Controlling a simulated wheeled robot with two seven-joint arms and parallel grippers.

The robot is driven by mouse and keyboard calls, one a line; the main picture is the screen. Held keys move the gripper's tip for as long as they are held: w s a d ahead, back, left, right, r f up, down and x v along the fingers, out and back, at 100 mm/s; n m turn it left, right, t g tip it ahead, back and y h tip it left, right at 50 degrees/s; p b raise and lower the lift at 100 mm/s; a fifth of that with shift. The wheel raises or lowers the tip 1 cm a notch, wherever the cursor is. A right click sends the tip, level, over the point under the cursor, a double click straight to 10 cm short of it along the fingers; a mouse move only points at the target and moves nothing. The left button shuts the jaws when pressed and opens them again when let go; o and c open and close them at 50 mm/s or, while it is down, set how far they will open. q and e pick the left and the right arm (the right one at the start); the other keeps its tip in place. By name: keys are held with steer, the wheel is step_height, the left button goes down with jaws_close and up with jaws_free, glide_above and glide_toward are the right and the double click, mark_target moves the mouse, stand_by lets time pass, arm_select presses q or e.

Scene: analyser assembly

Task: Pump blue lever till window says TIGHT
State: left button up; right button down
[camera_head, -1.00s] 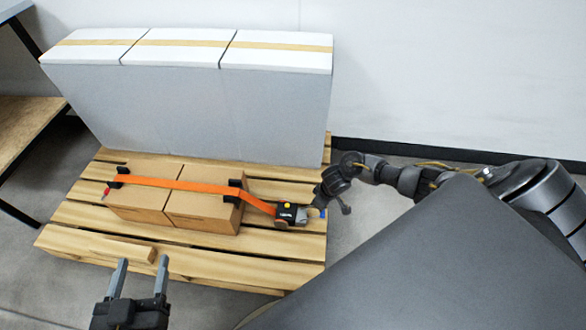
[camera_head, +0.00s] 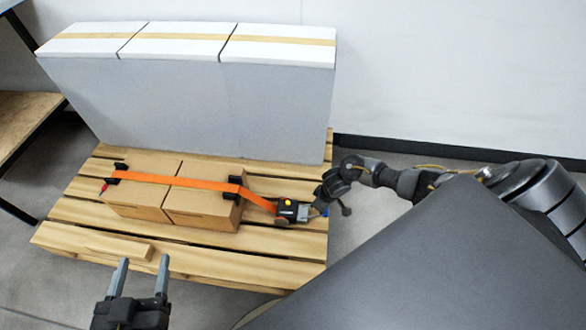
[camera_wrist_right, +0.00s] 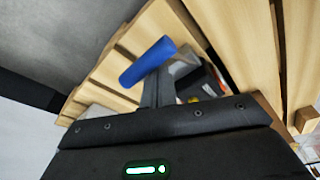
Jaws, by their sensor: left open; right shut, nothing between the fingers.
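The black ratchet (camera_head: 287,211) with a yellow spot sits on the pallet at the right end of the orange strap (camera_head: 190,184). Its window text is too small to read. The blue lever (camera_wrist_right: 147,62) stands out in the right wrist view; only a small blue patch (camera_head: 325,211) shows in the head view. My right gripper (camera_head: 319,201) is shut and empty, close beside the ratchet and lever; I cannot tell whether it touches the lever. My left gripper (camera_head: 140,277) is open and empty, in front of the pallet.
Two cardboard boxes (camera_head: 140,197) lie under the strap with black corner guards (camera_head: 235,187). Tall white-topped grey boxes (camera_head: 180,105) stand behind on the wooden pallet (camera_head: 250,265). A loose wood piece (camera_head: 118,246) lies at the front left. A shelf (camera_head: 25,120) stands at far left.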

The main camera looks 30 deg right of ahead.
steer(key=w+p+v, duration=0.1)
steer(key=p+v, duration=0.5)
steer(key=p, duration=0.2)
steer(key=shift+w+a+r, duration=0.15)
steer(key=shift+a+r, duration=0.05)
steer(key=shift+r, duration=0.25)
stand_by(0.4)
